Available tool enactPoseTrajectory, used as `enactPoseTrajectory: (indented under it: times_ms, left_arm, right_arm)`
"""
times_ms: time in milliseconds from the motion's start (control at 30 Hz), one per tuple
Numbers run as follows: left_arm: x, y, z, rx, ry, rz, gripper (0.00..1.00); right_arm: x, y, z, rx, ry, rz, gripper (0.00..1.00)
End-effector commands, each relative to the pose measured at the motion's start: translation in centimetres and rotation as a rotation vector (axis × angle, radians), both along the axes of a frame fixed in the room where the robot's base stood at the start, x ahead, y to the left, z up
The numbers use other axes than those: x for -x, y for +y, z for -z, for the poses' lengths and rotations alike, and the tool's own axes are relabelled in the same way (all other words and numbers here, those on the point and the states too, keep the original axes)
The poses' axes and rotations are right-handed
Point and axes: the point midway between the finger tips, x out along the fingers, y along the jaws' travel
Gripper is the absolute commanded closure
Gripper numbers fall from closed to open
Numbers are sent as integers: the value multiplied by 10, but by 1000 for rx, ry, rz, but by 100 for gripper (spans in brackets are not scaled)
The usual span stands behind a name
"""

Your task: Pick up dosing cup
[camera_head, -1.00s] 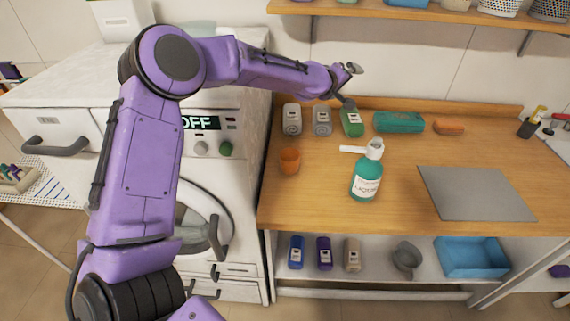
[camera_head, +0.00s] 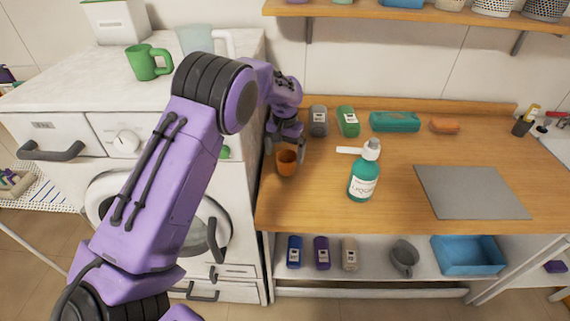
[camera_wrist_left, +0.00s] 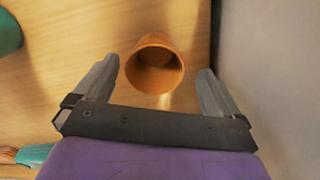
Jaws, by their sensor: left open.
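The dosing cup is the small orange cup (camera_head: 286,163) standing near the left edge of the wooden counter. In the left wrist view the orange cup (camera_wrist_left: 155,66) shows its open mouth. My left gripper (camera_head: 286,150) is just above and behind the cup in the head view. In the wrist view the left gripper's fingers (camera_wrist_left: 158,82) are open, one to each side of the cup, with gaps between. The fingers do not visibly touch it. My right gripper is not in view.
A teal pump bottle (camera_head: 363,175) stands to the right of the cup. Small bottles, including a green one (camera_head: 347,121), line the back. A washing machine (camera_head: 60,105) with a green mug (camera_head: 148,62) adjoins the counter's left side. A grey mat (camera_head: 472,192) lies right.

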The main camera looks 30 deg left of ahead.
Motion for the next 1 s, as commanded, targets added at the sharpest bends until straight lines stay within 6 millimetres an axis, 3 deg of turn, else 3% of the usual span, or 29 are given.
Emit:
enactPoseTrajectory:
  times_ms: [100,233,500,667,1000]
  left_arm:
    - [-1,-4,18,0,5,0,2]
    - [-2,-5,40,-1,1,1,2]
    - [-2,-5,47,0,-1,2,2]
    - [-2,-5,47,0,-1,2,54]
    - [-2,-5,44,0,-2,1,55]
  right_arm:
    - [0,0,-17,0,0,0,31]
    - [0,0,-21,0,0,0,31]
    - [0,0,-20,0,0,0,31]
    - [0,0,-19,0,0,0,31]
    - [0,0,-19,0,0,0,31]
